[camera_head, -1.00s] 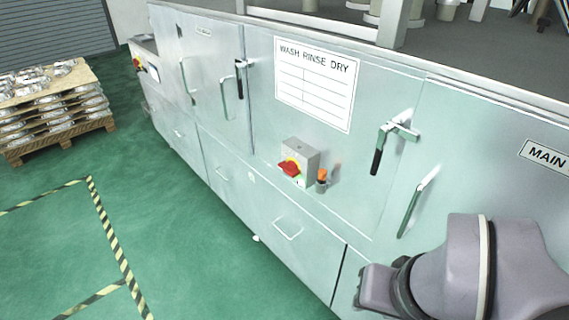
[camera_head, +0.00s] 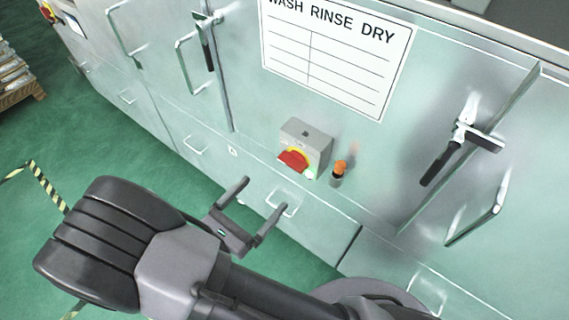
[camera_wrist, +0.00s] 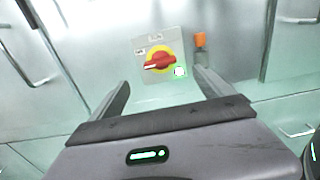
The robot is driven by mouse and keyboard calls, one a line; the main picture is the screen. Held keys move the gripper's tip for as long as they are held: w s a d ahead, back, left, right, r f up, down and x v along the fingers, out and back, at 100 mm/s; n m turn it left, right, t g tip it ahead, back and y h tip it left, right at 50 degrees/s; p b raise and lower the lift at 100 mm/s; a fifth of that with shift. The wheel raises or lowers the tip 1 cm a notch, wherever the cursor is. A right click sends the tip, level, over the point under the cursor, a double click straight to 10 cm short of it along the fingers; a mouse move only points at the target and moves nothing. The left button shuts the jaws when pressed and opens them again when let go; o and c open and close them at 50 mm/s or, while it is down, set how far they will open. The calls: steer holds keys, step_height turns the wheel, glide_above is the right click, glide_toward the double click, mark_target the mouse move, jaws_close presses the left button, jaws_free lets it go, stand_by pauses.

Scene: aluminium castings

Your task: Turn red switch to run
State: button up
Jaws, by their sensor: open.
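The red switch (camera_head: 293,160) is a rotary handle on a yellow disc, on the front of a grey box (camera_head: 308,141) fixed to the metal cabinet. In the wrist view the red switch (camera_wrist: 159,62) lies nearly crosswise, its left end slightly lower, with small labels above and left and a pale green spot at lower right. The label text is too small to read. My gripper (camera_head: 259,196) is open and empty, below and left of the box, apart from the switch. In the wrist view the fingers of my gripper (camera_wrist: 163,88) stand wide, with the switch beyond them.
An orange-capped knob (camera_head: 340,170) sticks out just right of the box. A black-gripped lever latch (camera_head: 447,160) and bar handles project from the doors. A wire handle (camera_head: 282,203) sits below the box. Green floor lies open at left.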

mark_target(289, 165)
steer(key=b+x, duration=0.1)
steer(key=x, duration=0.9)
steer(key=shift+w+d+b, duration=0.15)
steer(key=shift+w+b, duration=0.1)
steer(key=shift+b, duration=0.15)
steer(key=c, duration=1.4)
